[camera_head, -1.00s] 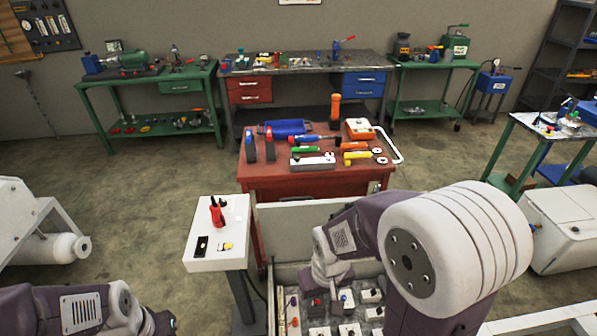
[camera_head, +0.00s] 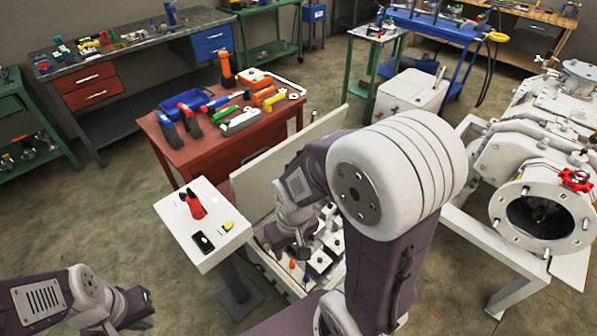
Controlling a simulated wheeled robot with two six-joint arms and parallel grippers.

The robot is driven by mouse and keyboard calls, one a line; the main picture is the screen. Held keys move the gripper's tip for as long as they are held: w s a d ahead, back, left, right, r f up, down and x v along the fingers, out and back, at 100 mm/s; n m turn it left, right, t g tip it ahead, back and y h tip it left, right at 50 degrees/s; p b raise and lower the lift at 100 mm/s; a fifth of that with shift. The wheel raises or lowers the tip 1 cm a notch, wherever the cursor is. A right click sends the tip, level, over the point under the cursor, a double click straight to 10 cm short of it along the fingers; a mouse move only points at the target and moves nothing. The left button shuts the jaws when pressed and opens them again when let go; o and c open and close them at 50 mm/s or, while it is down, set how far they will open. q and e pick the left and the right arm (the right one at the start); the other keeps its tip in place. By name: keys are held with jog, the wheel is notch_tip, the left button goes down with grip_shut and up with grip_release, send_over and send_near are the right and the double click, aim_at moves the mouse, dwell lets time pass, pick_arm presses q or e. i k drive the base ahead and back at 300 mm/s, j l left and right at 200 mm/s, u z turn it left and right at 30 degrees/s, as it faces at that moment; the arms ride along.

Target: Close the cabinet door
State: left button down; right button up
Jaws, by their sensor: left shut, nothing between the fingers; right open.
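The cabinet (camera_head: 262,262) is an open grey box with several switches and buttons inside, at the lower middle. Its door (camera_head: 250,184) is a pale flat panel, standing open along the box's far side. My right arm crosses in front and hides part of the door and the box. My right gripper (camera_head: 284,246) is open, low over the cabinet's left part near the door; its fingertips are hard to make out. My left gripper (camera_head: 142,304) is shut and empty at the lower left, apart from the cabinet.
A white pedestal (camera_head: 184,246) with a red-handled switch stands close left of the cabinet. A red tool table (camera_head: 200,160) is behind the door. A white flanged machine (camera_head: 490,160) stands at the right. Bare floor lies between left arm and pedestal.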

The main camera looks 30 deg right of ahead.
aim_at(252, 197)
jog(key=i+j+z, duration=0.45)
jog(key=j+z, duration=0.2)
jog(key=i+j+z, duration=0.3)
jog(key=j+z, duration=0.3)
jog(key=i+j+z, duration=0.1)
jog(key=j+z, duration=0.25)
jog(key=j, duration=0.2)
jog(key=j+z, duration=0.3)
jog(key=j, duration=0.15)
jog(key=j+z, duration=0.75)
jog(key=j, duration=0.25)
jog(key=j+z, duration=0.4)
jog(key=j+u, duration=0.15)
jog(key=u, duration=0.2)
jog(key=i+j+u, duration=0.1)
jog(key=u, duration=0.3)
jog(key=i+j+u, duration=0.1)
jog(key=u, duration=0.25)
